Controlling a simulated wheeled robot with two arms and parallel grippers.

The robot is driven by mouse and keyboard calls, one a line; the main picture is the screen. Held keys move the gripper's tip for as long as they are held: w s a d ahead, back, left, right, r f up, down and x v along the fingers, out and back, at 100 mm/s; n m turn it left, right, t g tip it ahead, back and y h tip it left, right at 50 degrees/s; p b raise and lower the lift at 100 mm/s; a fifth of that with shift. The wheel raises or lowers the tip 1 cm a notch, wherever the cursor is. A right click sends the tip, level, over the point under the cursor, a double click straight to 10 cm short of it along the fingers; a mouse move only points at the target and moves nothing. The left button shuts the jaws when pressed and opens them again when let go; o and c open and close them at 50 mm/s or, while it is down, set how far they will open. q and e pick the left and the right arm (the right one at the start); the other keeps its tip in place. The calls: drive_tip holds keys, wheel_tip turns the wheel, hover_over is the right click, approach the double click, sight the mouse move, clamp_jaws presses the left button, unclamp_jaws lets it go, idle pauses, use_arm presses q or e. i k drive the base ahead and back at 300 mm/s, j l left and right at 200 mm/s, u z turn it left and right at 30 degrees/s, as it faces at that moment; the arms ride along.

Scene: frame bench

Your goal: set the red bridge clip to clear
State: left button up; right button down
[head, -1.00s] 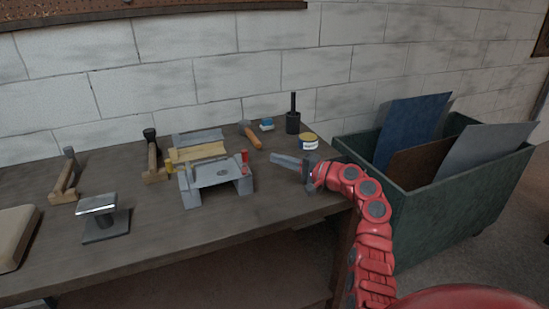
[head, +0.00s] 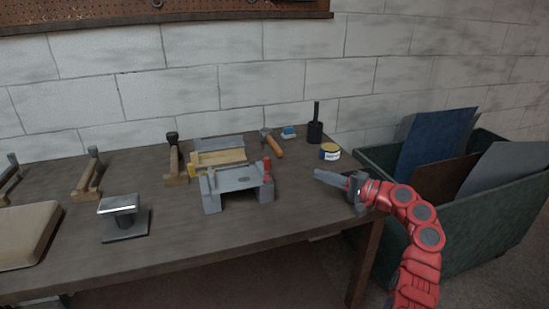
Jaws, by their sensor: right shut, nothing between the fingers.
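The grey metal bridge (head: 237,181) stands on the wooden bench, a little left of the middle of the head view. The red clip (head: 267,168) stands upright at the bridge's right end. A yellow clip (head: 191,171) is at its left end. My right gripper (head: 318,175) is shut and empty, over the bench to the right of the bridge and apart from the red clip. Its fingers point left toward the bridge. The clip's lower part is too small to read its setting. My left gripper is not in view.
Behind the bridge are a wooden block (head: 215,158), a hammer (head: 273,146), a tin (head: 330,152) and a black brush pot (head: 315,131). A small anvil (head: 122,214) stands to the left. A green bin (head: 470,215) with panels stands right of the bench. Bare bench lies before the bridge.

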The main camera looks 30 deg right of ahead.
sight(266, 160)
drive_tip(key=k+l, duration=0.3)
drive_tip(key=k, duration=0.15)
drive_tip(key=k+l, duration=0.35)
drive_tip(key=k, duration=0.1)
